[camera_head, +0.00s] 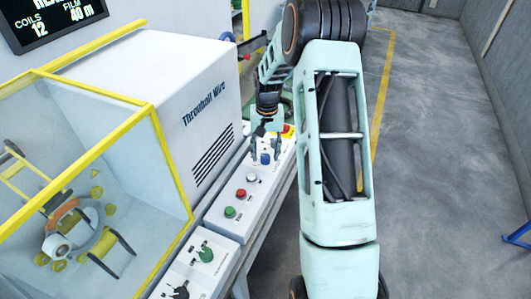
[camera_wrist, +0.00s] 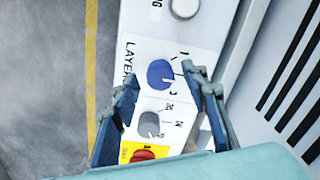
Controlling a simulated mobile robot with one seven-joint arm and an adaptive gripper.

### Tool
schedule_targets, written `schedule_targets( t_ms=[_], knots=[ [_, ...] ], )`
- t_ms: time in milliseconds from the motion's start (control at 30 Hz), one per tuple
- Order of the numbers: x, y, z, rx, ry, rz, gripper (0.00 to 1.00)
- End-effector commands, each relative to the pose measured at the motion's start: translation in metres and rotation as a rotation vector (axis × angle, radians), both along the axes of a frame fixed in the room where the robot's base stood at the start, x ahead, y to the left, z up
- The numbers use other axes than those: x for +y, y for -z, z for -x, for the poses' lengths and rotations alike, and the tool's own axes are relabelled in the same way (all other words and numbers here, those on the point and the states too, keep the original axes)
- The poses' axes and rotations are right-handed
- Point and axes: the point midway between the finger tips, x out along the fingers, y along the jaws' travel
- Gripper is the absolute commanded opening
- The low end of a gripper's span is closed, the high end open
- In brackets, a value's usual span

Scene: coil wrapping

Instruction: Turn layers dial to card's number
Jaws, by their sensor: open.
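The blue layers dial (camera_wrist: 160,74) sits on a white label printed "LAYERS", with numbers to its right, partly hidden by a finger. In the head view the blue dial (camera_head: 265,158) is on the sloping console. My gripper (camera_wrist: 161,79) is open, with its fingertips on either side of the blue dial in the wrist view. I cannot tell whether they touch it. In the head view my gripper (camera_head: 265,149) points down over the console at the dial. The dial's exact setting is not clear. I see no card in either view.
A grey dial (camera_wrist: 149,124) and a red knob on yellow (camera_wrist: 150,155) lie close by. White (camera_head: 251,178), red (camera_head: 240,193) and green (camera_head: 230,212) buttons are nearer on the console. The wrapping machine's white housing (camera_head: 175,90) rises to the left. A screen (camera_head: 52,18) reads coils 12, film 40 m.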

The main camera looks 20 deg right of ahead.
Motion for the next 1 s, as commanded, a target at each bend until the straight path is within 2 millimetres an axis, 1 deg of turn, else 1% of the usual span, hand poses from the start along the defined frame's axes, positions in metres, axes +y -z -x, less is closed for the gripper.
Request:
schedule_targets(
  t_ms=[100, 300, 367, 600, 700, 1000],
  knots=[
    [0.0002, 0.0036, -0.0001, 0.0, 0.0, 0.0, 0.41],
    [0.0001, 0.0036, -0.0001, -0.001, 0.0, 0.0, 0.41],
    [0.0001, 0.0035, -0.0001, -0.001, 0.0, 0.0, 0.36],
    [0.0001, 0.0033, -0.0001, -0.001, 0.0, 0.0, 0.09],
    [0.0001, 0.0032, -0.0001, -0.001, 0.0, 0.0, 0.0],
    [0.0002, 0.0038, -0.0003, -0.001, 0.039, 0.0, 0.0]
  ],
)
